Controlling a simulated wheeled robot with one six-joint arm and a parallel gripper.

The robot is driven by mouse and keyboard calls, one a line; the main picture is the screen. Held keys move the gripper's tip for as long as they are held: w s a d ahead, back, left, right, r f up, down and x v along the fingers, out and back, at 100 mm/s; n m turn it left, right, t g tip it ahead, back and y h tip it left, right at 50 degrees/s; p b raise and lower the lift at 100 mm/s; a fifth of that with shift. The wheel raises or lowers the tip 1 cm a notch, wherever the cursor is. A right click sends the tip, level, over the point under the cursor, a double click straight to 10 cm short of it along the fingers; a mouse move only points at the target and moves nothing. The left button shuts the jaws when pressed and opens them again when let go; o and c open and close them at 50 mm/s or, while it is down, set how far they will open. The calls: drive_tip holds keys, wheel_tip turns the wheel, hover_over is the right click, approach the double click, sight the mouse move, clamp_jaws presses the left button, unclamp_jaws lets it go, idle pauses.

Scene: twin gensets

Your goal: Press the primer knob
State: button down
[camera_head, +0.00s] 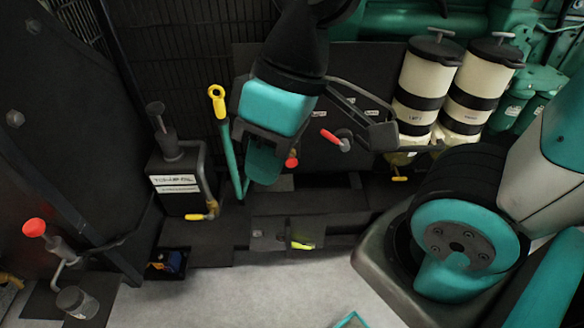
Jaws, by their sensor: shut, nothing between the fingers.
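My gripper (263,172), teal and black, hangs down in the upper middle, shut and empty. A red knob (292,160) shows just right of its fingertips; whether they touch cannot be told. Another red knob (34,227) stands on a small metal pump body at the far left, well apart from my gripper. A black round knob (155,108) tops a stem on a dark labelled box (182,187), left of my gripper. No readable label marks any of these as the primer knob. My gripper and wrist hide part of the panel behind them.
A red-handled lever (331,137) is on the dark panel right of my gripper. A yellow-ringed teal rod (218,105) stands close on its left. Two cream-and-black canisters (425,80) with T-handles stand at upper right. A yellow-handled valve (203,216) sits low left. Grey floor (270,295) is clear in front.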

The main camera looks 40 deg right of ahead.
sight(291, 160)
drive_tip(key=w+d+f+n+t+y+b, duration=0.1)
drive_tip(key=w+d+f+t, duration=0.15)
drive_tip(key=w+f, duration=0.45)
drive_tip(key=w+d+f+n+t+y+b, duration=0.1)
drive_tip(key=w+d+f, duration=0.3)
drive_tip(key=w+f, duration=0.3)
drive_tip(key=w+d+f+t+h, duration=0.2)
drive_tip(key=d+f, duration=0.6)
drive_tip(key=d, duration=0.1)
drive_tip(key=w+d+f+n+t+h+b, duration=0.1)
drive_tip(key=d+f+t+h, duration=0.1)
drive_tip(key=d+f, duration=0.7)
drive_tip(key=shift+w+f+n+h, duration=0.25)
drive_tip(key=shift+w+n+h, duration=0.05)
drive_tip(key=shift+w+h, duration=0.1)
drive_tip(key=shift+d, duration=0.1)
drive_tip(key=w+f+p, duration=0.4)
drive_tip(key=w+f, duration=0.3)
drive_tip(key=w, duration=0.2)
drive_tip(key=shift+w+d+f, duration=0.2)
drive_tip(key=shift+w+d, duration=0.1)
drive_tip(key=shift+d, duration=0.1)
